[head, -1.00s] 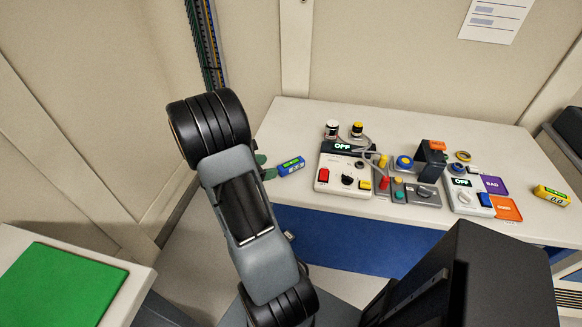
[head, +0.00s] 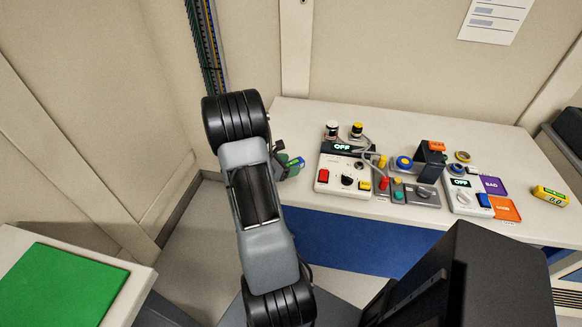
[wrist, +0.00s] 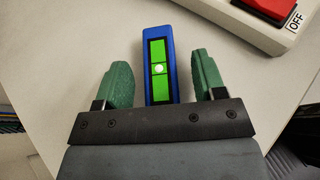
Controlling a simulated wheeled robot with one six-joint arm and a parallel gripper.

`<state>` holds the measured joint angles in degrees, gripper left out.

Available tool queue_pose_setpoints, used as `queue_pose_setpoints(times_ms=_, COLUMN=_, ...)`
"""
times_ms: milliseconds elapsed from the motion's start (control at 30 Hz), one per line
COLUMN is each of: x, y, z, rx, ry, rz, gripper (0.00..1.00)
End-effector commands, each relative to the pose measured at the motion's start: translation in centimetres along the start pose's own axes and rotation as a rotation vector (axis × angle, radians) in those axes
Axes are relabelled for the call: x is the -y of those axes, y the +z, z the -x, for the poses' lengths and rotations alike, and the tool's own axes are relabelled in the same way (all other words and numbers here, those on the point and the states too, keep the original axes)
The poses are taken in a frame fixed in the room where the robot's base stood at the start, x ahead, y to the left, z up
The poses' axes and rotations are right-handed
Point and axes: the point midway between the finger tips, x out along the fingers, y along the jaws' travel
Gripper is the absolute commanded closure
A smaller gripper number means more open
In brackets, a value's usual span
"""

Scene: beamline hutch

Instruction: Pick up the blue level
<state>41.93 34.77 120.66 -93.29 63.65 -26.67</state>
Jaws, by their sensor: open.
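The blue level (wrist: 160,37) has a green face with a pale round spot, and it lies on the white table. In the wrist view it sits between the two green fingers of my gripper (wrist: 160,80), with a gap on each side. The gripper is open and holds nothing. In the head view only the right end of the blue level (head: 296,162) shows beside my arm. Most of my gripper (head: 281,155) is hidden there behind the arm.
A white control box (head: 345,176) with a red button stands right of the level. More devices, an orange card (head: 503,209) and a yellow level-like block (head: 550,195) lie farther right. A black box (head: 455,275) rises in front. A green mat (head: 65,287) lies at left.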

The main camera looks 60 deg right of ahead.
Motion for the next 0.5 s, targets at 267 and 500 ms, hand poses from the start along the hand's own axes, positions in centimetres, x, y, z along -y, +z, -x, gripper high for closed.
queue_pose_setpoints(times_ms=267, x=0.0, y=-0.02, z=0.03, rx=0.0, ry=0.0, rz=0.0, gripper=0.48)
queue_pose_setpoints(times_ms=500, x=0.0, y=-0.02, z=0.04, rx=0.0, ry=0.0, rz=0.0, gripper=0.71)
